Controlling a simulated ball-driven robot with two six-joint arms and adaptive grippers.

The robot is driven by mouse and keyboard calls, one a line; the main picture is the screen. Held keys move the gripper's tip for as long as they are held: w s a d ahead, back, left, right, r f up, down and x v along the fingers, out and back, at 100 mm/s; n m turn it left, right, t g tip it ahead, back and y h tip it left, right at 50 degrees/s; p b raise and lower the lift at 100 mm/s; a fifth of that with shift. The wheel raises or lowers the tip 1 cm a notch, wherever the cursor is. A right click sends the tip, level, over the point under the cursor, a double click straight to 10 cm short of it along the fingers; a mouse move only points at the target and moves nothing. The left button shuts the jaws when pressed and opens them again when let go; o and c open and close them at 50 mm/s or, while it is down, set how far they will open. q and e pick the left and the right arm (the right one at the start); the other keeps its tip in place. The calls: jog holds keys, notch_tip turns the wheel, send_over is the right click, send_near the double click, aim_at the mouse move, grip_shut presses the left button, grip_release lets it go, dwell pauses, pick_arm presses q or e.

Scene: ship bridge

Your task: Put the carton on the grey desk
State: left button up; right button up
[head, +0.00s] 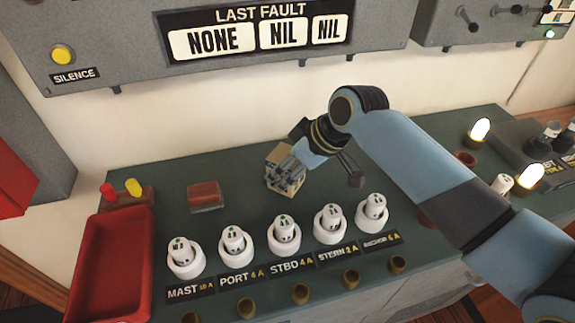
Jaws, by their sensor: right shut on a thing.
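A small tan carton (278,155) is at the middle back of the dark green-grey worktop. My right gripper (287,178) is shut on the carton, and its fingers cover much of the carton. I cannot tell whether the carton touches the worktop or is held just above it. My right arm reaches in from the lower right. My left gripper is not in view. I cannot tell whether the worktop (165,175) is the grey desk; no other desk clearly shows.
A row of white fuse holders (284,236) stands in front of the carton, with labels and brass sockets. A red-brown block (205,196) lies to the left. A red tray (83,300) sits at the left edge. Lit lamps (480,130) stand at the right.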

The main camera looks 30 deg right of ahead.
jog(key=o, duration=1.5)
jog(key=shift+c, duration=0.2)
jog(key=v, duration=1.2)
